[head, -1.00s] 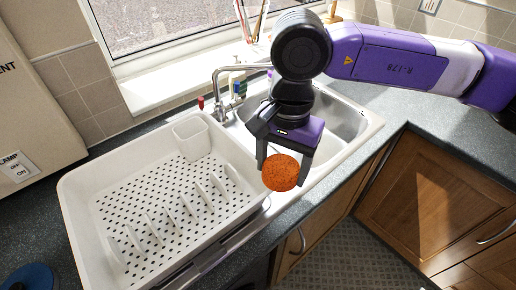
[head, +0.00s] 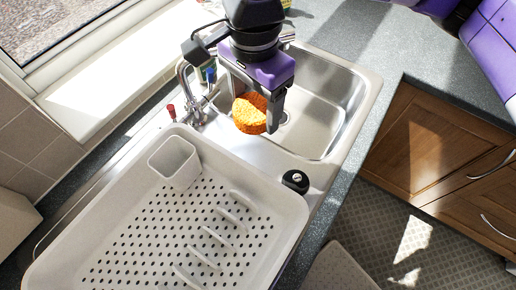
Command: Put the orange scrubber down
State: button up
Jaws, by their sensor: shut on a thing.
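The orange scrubber (head: 250,113) is a round, rough-textured pad. My gripper (head: 256,108) is shut on it, with one finger at its upper left and the other at its right. The scrubber is held in the air and shows in front of the left part of the steel sink (head: 322,147). I cannot tell its exact height above the sink. The purple gripper body is above it, and the far side of the scrubber is hidden.
A white dish rack (head: 150,240) with a square cutlery cup (head: 175,162) fills the front left. A black round-topped item (head: 295,181) stands between rack and sink.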

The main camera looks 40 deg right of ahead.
aim_at(256, 158)
notch_tip(256, 158, down, 15)
jog(key=shift+f+p, duration=0.2)
jog(key=shift+p, duration=0.9)
jog(key=shift+f, duration=0.35)
jog(key=shift+f+b, duration=0.2)
jog(key=shift+b, duration=0.1)
jog(key=o, duration=1.6)
jog(key=shift+c, duration=0.2)
jog(key=shift+r, duration=0.1)
jog(key=shift+r+p, duration=0.25)
jog(key=shift+p, duration=0.15)
notch_tip(256, 158, up, 12)
jog(key=b, duration=0.2)
jog(key=shift+f+b, duration=0.1)
jog(key=shift+b, duration=0.3)
